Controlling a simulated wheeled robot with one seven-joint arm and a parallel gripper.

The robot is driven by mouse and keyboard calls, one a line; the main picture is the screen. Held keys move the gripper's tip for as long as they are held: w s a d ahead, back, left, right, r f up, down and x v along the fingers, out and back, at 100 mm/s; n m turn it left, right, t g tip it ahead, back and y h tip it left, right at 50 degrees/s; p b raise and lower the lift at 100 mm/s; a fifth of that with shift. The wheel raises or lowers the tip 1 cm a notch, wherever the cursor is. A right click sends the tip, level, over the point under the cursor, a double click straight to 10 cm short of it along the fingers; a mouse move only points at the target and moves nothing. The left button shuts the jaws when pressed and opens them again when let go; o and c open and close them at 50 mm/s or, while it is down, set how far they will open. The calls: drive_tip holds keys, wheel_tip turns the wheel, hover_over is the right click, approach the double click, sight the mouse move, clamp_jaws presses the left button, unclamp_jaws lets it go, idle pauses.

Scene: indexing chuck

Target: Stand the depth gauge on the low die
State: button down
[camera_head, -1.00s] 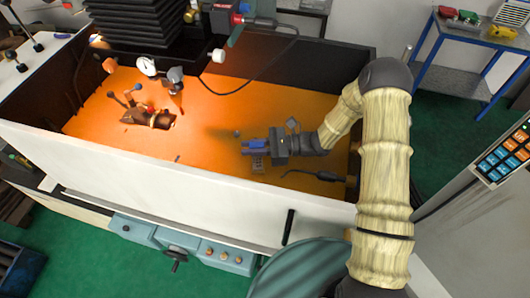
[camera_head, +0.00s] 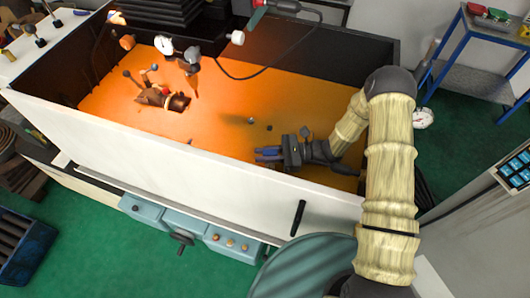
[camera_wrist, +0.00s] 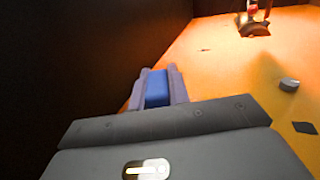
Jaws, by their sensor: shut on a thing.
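My gripper (camera_head: 268,154) is low inside the machine tray, close behind its white front wall. The wrist view shows its two grey-violet fingers (camera_wrist: 158,70) closed on a blue piece (camera_wrist: 157,90); I cannot tell whether this is the depth gauge. Two small grey pieces, one (camera_head: 250,120) and another (camera_head: 268,127), are on the orange floor beyond my gripper. In the wrist view a short grey cylinder (camera_wrist: 289,85) and a dark diamond-shaped piece (camera_wrist: 304,127) are at the right. I cannot make out which piece is the low die.
The white front wall (camera_head: 190,160) stands close beside my gripper. A dark chuck-like fixture (camera_head: 165,97) with knobbed levers is at the tray's left, below a hanging dial indicator (camera_head: 163,45). The orange floor (camera_head: 215,100) between is mostly clear. A blue-framed table (camera_head: 480,50) stands outside, right.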

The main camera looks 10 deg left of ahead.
drive_tip(key=shift+f+b, duration=1.05)
drive_tip(key=shift+f, duration=0.9)
drive_tip(key=shift+f+b, duration=0.45)
drive_tip(key=shift+f, duration=0.1)
drive_tip(key=c, duration=1.3)
unclamp_jaws()
drive_tip(key=shift+o, duration=0.2)
drive_tip(key=shift+r, duration=0.1)
drive_tip(key=shift+r+b, duration=1.45)
drive_tip(key=shift+r, duration=3.45)
